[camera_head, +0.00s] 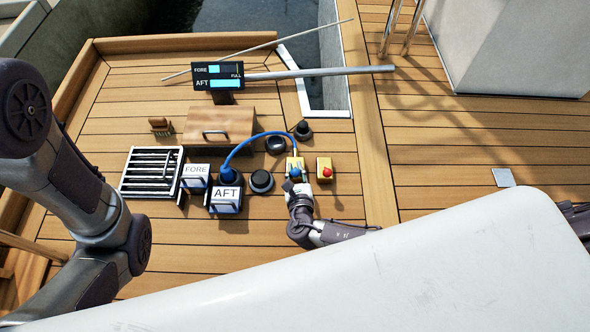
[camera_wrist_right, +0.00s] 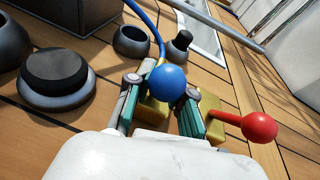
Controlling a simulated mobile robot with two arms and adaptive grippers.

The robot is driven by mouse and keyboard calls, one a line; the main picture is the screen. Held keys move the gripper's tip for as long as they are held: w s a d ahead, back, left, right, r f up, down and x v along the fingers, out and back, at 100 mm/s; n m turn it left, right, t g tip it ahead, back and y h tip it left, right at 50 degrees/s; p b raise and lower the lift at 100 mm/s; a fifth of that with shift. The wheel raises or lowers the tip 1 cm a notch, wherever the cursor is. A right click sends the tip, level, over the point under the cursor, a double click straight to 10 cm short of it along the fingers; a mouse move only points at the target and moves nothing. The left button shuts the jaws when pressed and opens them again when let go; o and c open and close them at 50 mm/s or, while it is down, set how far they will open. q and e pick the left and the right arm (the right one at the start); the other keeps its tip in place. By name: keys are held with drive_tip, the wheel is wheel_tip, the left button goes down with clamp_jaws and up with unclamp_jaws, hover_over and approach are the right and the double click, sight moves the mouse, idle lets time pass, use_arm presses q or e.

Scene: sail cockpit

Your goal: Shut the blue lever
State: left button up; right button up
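The blue lever's round knob (camera_wrist_right: 168,83) shows in the right wrist view, in front of a yellow base. In the head view the yellow base (camera_head: 295,163) stands on the wooden deck, and my gripper hides most of the lever. My right gripper (camera_head: 296,182) is at the lever; in the right wrist view (camera_wrist_right: 162,103) its two teal-padded fingers stand apart on either side of the blue knob. The knob is between or just above the fingers; firm contact is not clear. My left arm comes in at the left, but its gripper is out of view.
A red lever (camera_wrist_right: 259,127) on its own yellow base (camera_head: 324,163) stands close to the right. A blue hose (camera_head: 246,143) arches to the left. Black winches (camera_head: 261,181) and the FORE (camera_head: 195,170) and AFT (camera_head: 226,194) boxes stand left. Open deck lies right.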

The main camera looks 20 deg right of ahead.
drive_tip(key=o, duration=0.3)
drive_tip(key=shift+s+d, duration=0.1)
drive_tip(key=shift+s, duration=0.05)
drive_tip(key=shift+r, duration=0.25)
wheel_tip(320, 180, up, 10)
drive_tip(key=shift+f, duration=0.25)
idle(0.4)
